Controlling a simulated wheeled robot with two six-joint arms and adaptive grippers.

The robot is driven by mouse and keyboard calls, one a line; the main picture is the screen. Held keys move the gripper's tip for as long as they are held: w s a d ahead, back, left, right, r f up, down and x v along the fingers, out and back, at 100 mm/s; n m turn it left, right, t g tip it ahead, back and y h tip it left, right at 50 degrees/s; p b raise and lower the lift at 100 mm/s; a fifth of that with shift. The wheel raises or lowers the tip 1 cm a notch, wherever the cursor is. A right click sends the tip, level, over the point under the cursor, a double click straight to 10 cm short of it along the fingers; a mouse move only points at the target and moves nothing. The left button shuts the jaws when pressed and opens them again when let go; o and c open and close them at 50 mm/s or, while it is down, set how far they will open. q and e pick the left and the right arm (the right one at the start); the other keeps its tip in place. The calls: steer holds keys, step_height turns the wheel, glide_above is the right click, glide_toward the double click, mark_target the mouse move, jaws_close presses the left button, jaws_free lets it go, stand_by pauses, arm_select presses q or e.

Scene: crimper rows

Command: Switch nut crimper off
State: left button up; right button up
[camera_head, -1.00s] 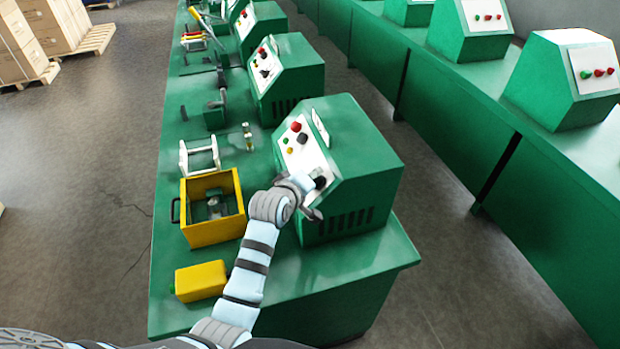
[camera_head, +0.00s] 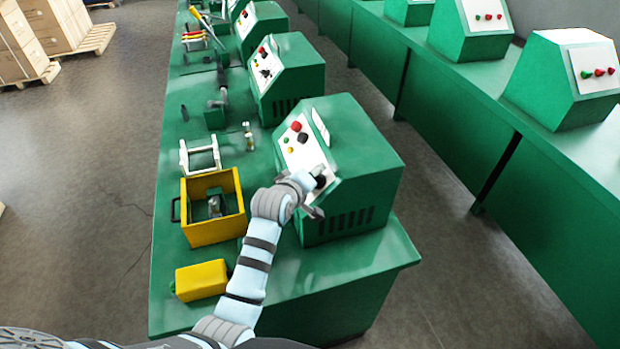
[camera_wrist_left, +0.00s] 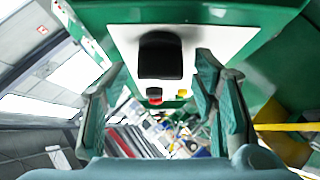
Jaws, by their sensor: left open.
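The nearest nut crimper is a green box (camera_head: 365,150) with a sloping white panel (camera_head: 303,155). The panel carries a red button (camera_head: 296,126), a black button (camera_head: 303,138) and a small yellow one (camera_head: 291,150). A black switch knob (camera_wrist_left: 160,55) stands large on the white panel in the left wrist view. In the head view my left gripper (camera_head: 310,190) is at the panel's lower end, partly covering the knob there. In the wrist view its fingers (camera_wrist_left: 158,95) are spread apart, one to each side of the knob, with nothing visibly held. Contact cannot be told.
A yellow open box (camera_head: 196,236) and a yellow block (camera_head: 201,280) lie on the green bench left of my arm. A white frame (camera_head: 200,157) stands behind them. More green crimpers (camera_head: 287,77) line the bench. Another green bench (camera_head: 560,160) runs along the right.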

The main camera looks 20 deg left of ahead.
arm_select(q)
steer(key=v, duration=1.2)
